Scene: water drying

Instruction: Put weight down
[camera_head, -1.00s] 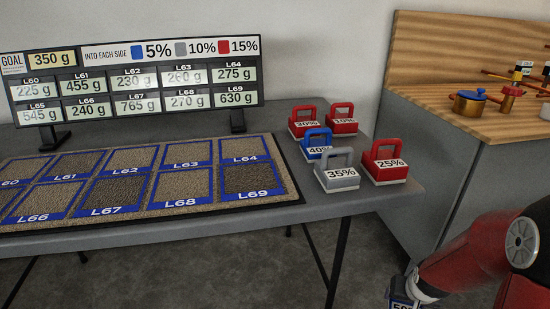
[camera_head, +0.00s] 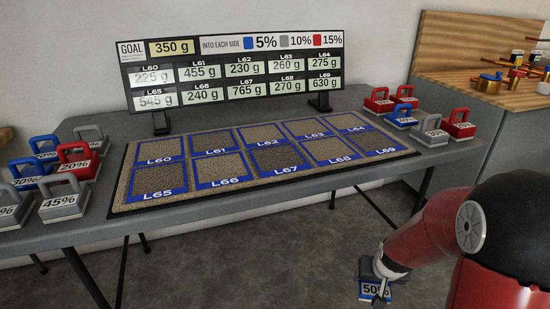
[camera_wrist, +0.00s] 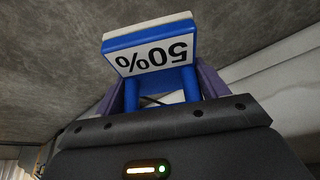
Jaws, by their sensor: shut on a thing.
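My gripper (camera_head: 381,287) is shut on the handle of a blue weight marked 50% (camera_head: 374,292), held in the air over the floor in front of the table. In the wrist view the blue weight (camera_wrist: 150,45) sits between the fingers, its label upside down and its base pointing away. A grey table (camera_head: 65,235) carries a mat (camera_head: 123,203) with blue-framed squares marked L60 to L69. All the squares are bare. A display board (camera_head: 235,70) behind the mat shows a goal of 350 g and a reading for each square.
Several red, blue and grey weights, including a grey 45% one (camera_head: 63,202), stand on the table's left end. More, including a red one (camera_head: 459,123), stand at its right end.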

